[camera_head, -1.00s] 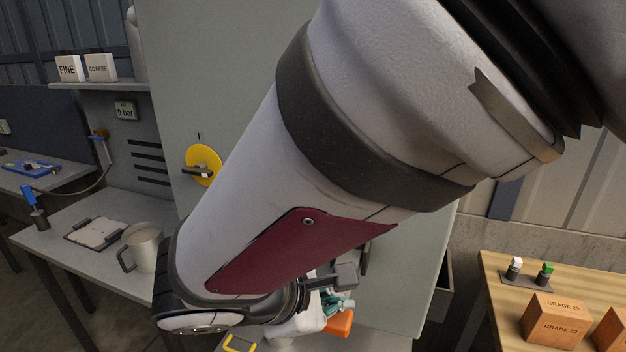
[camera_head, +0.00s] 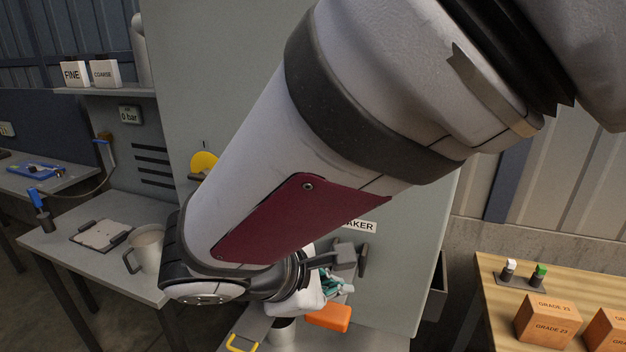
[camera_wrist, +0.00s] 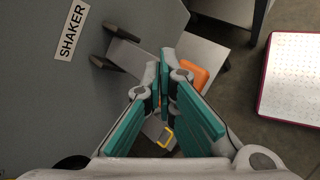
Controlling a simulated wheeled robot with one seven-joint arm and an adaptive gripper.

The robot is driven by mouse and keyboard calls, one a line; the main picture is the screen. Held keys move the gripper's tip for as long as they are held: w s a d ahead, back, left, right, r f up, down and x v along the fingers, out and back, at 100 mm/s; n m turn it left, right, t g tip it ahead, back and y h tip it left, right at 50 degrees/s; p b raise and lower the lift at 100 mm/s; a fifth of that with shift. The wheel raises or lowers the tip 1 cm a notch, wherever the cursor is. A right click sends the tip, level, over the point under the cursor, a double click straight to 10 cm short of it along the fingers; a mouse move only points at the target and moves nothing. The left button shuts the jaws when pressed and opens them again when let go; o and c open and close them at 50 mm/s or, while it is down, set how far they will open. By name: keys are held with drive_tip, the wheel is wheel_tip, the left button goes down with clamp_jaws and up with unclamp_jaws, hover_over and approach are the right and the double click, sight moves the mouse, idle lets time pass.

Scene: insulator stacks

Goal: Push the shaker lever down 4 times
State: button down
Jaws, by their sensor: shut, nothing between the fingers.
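The grey panel carries a SHAKER label (camera_wrist: 71,32), partly covered by my arm in the head view (camera_head: 358,226). Beside the label in the wrist view, two dark pegs (camera_wrist: 108,64) stick out from the panel. In the head view a grey block (camera_head: 345,256) and a dark bar (camera_head: 364,260) show below the label. I cannot tell which of these is the lever. My gripper (camera_wrist: 162,62) has teal fingers closed together, empty, to the right of the pegs and apart from them in the picture. In the head view my arm hides much of it (camera_head: 338,284).
An orange part (camera_head: 330,317) and a yellow handle (camera_head: 242,343) lie below my gripper. A yellow disc (camera_head: 203,162) is on the panel, partly behind my arm. A mug (camera_head: 147,248) stands on the left bench. Orange boxes (camera_head: 548,320) stand on the right wooden table.

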drive_tip(key=shift+r+p, duration=1.1)
drive_tip(key=shift+r, duration=0.85)
